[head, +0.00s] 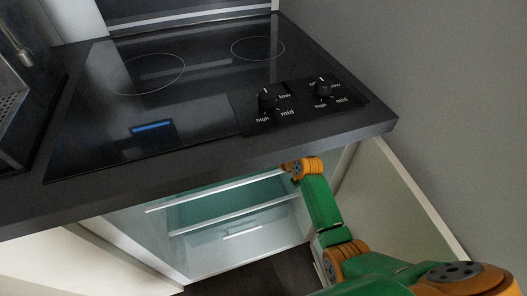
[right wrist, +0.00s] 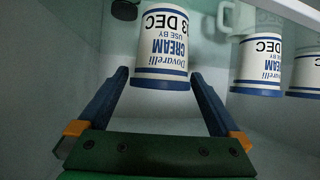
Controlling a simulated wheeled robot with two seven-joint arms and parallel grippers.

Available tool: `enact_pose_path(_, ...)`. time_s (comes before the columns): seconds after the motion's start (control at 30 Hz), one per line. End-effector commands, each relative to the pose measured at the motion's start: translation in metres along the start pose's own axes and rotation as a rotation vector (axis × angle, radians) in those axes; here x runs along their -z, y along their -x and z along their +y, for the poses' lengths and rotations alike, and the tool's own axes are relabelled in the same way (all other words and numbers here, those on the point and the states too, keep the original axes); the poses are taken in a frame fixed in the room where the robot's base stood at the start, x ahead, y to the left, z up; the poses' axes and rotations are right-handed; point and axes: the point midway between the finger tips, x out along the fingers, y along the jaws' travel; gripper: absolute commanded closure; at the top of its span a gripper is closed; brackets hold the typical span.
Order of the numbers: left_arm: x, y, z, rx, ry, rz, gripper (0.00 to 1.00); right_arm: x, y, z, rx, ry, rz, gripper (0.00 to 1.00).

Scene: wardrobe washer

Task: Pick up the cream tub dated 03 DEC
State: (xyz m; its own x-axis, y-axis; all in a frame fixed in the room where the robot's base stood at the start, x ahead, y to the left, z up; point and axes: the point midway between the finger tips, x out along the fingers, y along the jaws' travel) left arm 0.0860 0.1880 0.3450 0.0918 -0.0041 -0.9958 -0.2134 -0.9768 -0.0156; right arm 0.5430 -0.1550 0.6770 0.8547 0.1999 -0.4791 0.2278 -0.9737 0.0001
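In the right wrist view, a white cream tub (right wrist: 161,45) with blue bands appears upside down. Its label reads Dovarelli CREAM, USE BY, with DEC and a 3 visible. My right gripper (right wrist: 160,76) is open, its blue fingertips on either side of the tub's near end. I see no clear grip on it. A similar tub (right wrist: 258,68) stands to the right, its label showing DEC, and another (right wrist: 305,75) is cut off by the frame edge. In the head view, my right arm reaches under the counter and its gripper is hidden. My left gripper is not in view.
In the head view, an open fridge compartment (head: 238,222) with glass shelves lies below the dark counter (head: 350,125) and cooktop. Its open door (head: 390,205) is at the right. A white mug-like object (right wrist: 238,17) and a dark round object (right wrist: 125,9) show in the wrist view.

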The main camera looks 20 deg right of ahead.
Motion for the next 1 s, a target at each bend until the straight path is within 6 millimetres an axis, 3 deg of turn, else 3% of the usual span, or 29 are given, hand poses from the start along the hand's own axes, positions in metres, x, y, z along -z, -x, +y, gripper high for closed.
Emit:
enact_pose_path(0.03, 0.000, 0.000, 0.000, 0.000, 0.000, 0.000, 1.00, 0.000, 0.000, 0.000, 0.000, 0.000, 0.000, 0.11)
enact_pose_path(0.3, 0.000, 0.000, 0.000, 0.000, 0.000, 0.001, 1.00, 0.000, 0.000, 0.000, 0.000, 0.000, -0.001, 0.84)
enact_pose_path(0.33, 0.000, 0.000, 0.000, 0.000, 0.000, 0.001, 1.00, 0.000, 0.001, 0.000, 0.000, 0.000, 0.001, 0.87)
enact_pose_path(0.67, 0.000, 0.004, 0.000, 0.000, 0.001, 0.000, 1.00, 0.000, 0.007, -0.004, 0.001, 0.001, -0.001, 0.87)
enact_pose_path(1.0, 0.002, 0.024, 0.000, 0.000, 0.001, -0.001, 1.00, -0.031, 0.065, -0.048, 0.003, -0.001, -0.004, 0.87)
